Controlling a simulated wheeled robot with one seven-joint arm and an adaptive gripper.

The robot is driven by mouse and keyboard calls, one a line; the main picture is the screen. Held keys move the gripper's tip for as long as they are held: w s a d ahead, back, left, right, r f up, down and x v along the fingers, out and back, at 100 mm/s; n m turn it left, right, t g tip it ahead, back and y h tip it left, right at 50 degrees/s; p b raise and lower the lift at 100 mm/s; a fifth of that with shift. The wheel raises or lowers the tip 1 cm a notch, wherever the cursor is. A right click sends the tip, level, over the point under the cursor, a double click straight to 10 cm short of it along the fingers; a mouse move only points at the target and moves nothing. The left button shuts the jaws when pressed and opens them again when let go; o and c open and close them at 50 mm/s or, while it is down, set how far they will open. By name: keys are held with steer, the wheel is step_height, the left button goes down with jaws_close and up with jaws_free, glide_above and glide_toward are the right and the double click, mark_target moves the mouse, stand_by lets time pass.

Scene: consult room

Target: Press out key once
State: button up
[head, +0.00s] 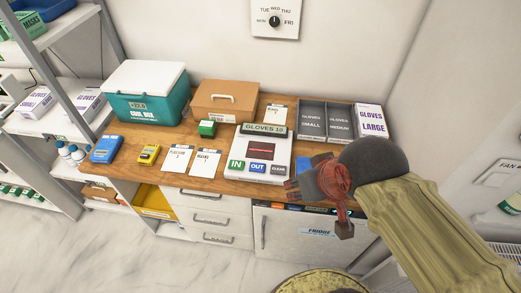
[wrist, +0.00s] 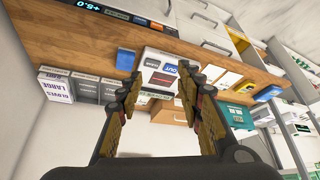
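Right of the device are grey glove trays (head: 312,122), a GLOVES LARGE box (head: 371,121) and a blue item (head: 275,163) partly hidden by my gripper. Left are cards (head: 205,163), a green block (head: 207,128) and a teal cool box (head: 146,100). A fridge (head: 318,232) is below.

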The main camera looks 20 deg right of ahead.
jaws_close()
stand_by(1.5)
